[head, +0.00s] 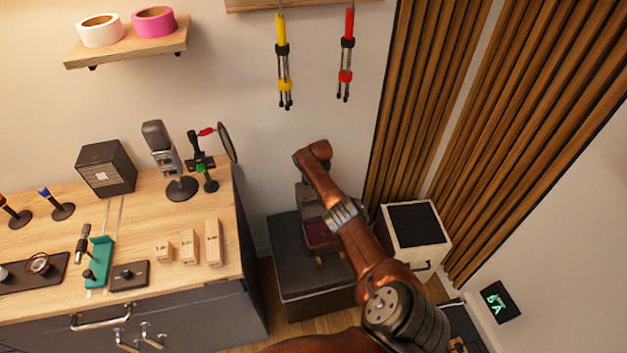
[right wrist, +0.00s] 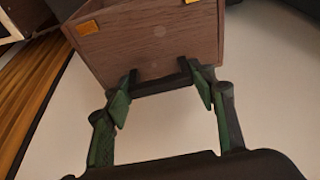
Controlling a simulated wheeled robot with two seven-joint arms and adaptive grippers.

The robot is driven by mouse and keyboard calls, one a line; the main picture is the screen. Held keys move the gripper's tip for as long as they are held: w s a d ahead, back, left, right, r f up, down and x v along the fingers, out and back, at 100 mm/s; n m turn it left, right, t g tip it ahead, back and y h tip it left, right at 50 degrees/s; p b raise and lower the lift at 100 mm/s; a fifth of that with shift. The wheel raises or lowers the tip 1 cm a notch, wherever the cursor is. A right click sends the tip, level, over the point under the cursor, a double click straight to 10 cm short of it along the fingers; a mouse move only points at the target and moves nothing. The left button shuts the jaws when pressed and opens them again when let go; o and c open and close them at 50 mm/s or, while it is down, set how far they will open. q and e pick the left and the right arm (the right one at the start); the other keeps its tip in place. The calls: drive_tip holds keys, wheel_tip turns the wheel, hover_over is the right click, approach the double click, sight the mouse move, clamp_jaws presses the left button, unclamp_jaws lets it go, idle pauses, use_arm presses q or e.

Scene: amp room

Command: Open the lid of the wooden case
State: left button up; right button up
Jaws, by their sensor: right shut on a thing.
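The wooden case (head: 308,213) sits on a dark box, partly hidden behind my right arm in the head view. A brown panel stands up at its back, and a dark red surface that looks like its lining shows in front, so the lid appears raised. Small brass fittings show at its front. In the right wrist view the case's wooden panel (right wrist: 150,45) has brass fittings and a dark handle (right wrist: 160,85). My right gripper (right wrist: 162,92) is shut on this handle, with a green pad at each end. My left gripper is in neither view.
The dark box (head: 300,285) stands on the floor between the workbench (head: 130,205) at left and a pale case with a dark top (head: 415,225) at right. Slatted wooden panels (head: 420,100) rise behind. A microphone (head: 160,145) and small tools stand on the bench.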

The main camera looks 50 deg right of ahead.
drive_tip(key=o, duration=1.3)
drive_tip(key=shift+w+d+r, duration=0.15)
drive_tip(key=shift+w+r, duration=0.05)
drive_tip(key=shift+r, duration=0.1)
drive_tip(key=o, duration=0.4)
drive_tip(key=shift+s+f, duration=0.1)
drive_tip(key=shift+f, duration=0.05)
drive_tip(key=shift+v, duration=6)
drive_tip(key=shift+s, duration=0.1)
